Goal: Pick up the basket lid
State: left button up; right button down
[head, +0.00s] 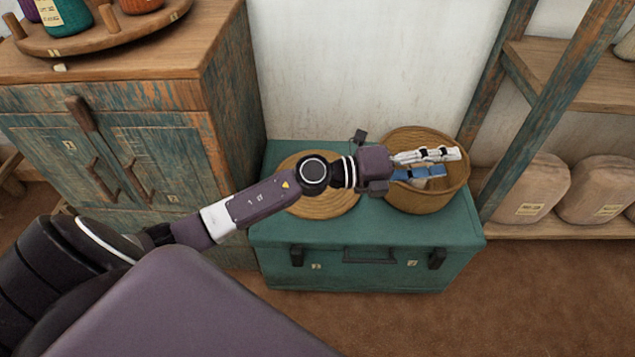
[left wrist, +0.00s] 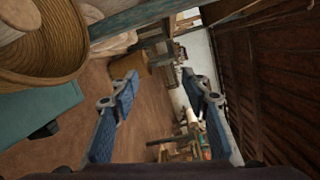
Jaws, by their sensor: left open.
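The basket lid (head: 337,203) looks like a round, flat, woven tan disc. It lies on the teal trunk (head: 370,232) in the head view, left of the open round basket (head: 425,203). My left forearm and wrist cross over the lid and hide its middle. My left gripper (head: 452,162) is open and empty, pointing right above the basket, past the lid. The left wrist view shows its two blue-padded fingers (left wrist: 160,84) apart with nothing between them, and the basket (left wrist: 62,45) at upper left. The lid is not visible there. My right gripper is not in view.
A worn wooden cabinet (head: 115,130) stands left of the trunk, with a round tray (head: 105,38) of jars on top. A shelf rack (head: 545,110) with wrapped bundles (head: 527,188) stands at the right. The brown floor (head: 540,300) in front is clear.

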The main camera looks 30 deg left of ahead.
pick_arm(q)
jog(key=a+f+m+g+y, duration=0.55)
jog(key=a+f, duration=0.35)
jog(key=f, duration=0.2)
jog(key=s+a+f+g+y+b, duration=0.1)
jog(key=a+f+g+y, duration=0.2)
jog(key=a+y, duration=1.15)
jog(key=a+f+h, duration=0.2)
jog(key=w+a+f+h+b, duration=0.1)
jog(key=a+f+h, duration=0.3)
jog(key=h, duration=0.1)
jog(key=shift+w+a+g+b, duration=0.25)
jog(key=shift+w+b, duration=0.05)
jog(key=shift+b, duration=0.1)
jog(key=shift+w+f, duration=0.15)
jog(key=shift+f, duration=0.4)
jog(key=shift+w+a+f, duration=0.1)
jog(key=shift+w+f, duration=0.05)
jog(key=shift+f, duration=0.15)
jog(key=shift+r, duration=0.1)
grip_shut()
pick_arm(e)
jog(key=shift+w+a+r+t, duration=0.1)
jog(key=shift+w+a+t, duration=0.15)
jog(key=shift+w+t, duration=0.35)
